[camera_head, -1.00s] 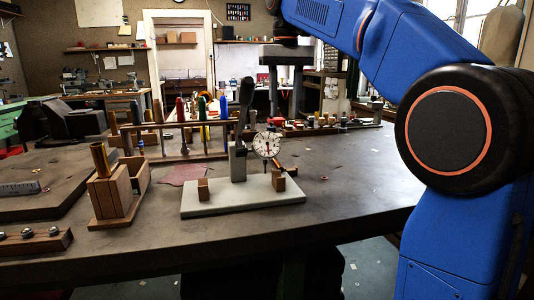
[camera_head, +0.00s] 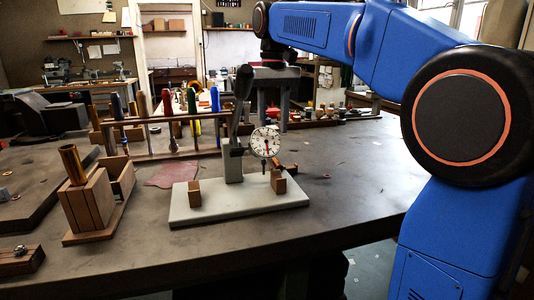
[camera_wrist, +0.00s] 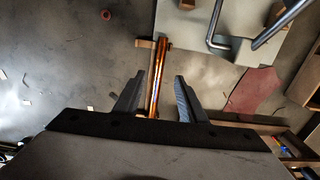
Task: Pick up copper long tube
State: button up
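A shiny copper long tube (camera_wrist: 157,82) lies in the wrist view, its far end near a small wooden block and its near end hidden by my gripper. My gripper (camera_wrist: 159,78) is open, with one finger on each side of the tube and gaps showing on both sides. In the head view my gripper (camera_head: 273,117) points down behind the dial gauge. A small part of a reddish-brown piece (camera_head: 286,167) shows behind the gauge, mostly hidden. I cannot tell the height between fingers and tube.
The dial gauge (camera_head: 265,142) stands on a pale base plate (camera_head: 235,204). A brass tube (camera_head: 72,163) stands upright in a wooden block (camera_head: 88,204) at left. A tool rack (camera_head: 150,124) runs behind. The bench (camera_head: 350,180) is mostly clear on the right.

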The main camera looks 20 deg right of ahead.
jog(key=shift+w+f, duration=0.1)
jog(key=shift+f, duration=4.3)
grip_shut()
